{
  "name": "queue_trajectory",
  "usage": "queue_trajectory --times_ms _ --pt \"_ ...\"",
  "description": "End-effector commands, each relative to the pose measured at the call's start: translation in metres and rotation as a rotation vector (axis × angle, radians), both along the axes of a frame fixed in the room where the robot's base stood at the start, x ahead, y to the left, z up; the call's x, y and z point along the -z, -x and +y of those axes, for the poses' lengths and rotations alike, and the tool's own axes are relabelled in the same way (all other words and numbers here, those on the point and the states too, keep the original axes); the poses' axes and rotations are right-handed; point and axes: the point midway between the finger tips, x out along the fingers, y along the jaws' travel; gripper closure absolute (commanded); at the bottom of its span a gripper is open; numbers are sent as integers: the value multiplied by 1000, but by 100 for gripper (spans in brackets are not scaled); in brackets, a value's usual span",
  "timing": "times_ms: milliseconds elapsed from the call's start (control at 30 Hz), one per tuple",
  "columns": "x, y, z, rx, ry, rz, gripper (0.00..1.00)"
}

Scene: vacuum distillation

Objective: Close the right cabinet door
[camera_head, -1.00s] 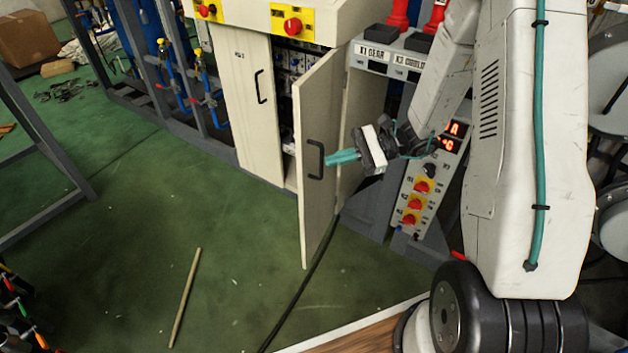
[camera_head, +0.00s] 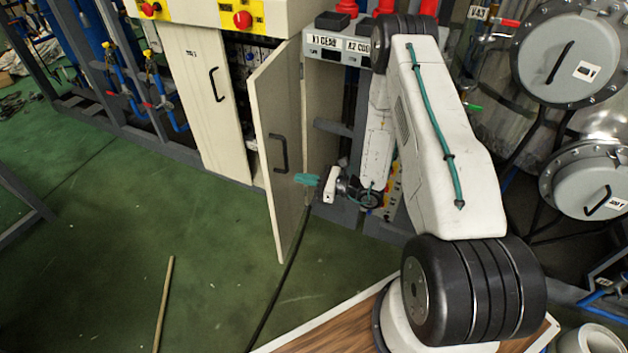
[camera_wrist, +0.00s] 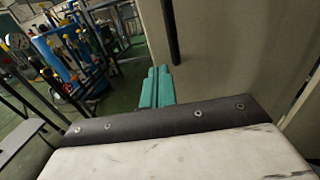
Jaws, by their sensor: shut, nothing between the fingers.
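The right cabinet door (camera_head: 279,150) stands open, swung out from the cream cabinet, with a black handle (camera_head: 280,153) on its face. My gripper (camera_head: 300,179) is shut, its teal fingers together and empty. In the head view it is at the door's right side, at about the height just below the handle. In the wrist view the shut fingertips (camera_wrist: 157,72) point at the beige door panel (camera_wrist: 215,60), near its left edge. A dark handle bar (camera_wrist: 172,30) shows above the tips. I cannot tell whether the fingers touch the door.
The left cabinet door (camera_head: 205,110) is shut. A control panel stand (camera_head: 340,52) stands right of the open door. A cable and a wooden stick (camera_head: 163,305) lie on the green floor, which is otherwise clear in front of the cabinet.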

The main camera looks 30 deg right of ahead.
Motion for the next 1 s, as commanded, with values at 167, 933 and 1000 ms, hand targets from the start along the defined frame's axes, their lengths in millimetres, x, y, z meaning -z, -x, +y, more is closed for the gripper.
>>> queue_trajectory --times_ms 167,933,1000 --pt "0 -26 29 -5 0 -1 100" --pt "0 -55 56 0 0 0 100" --pt "0 -56 55 4 0 0 100"
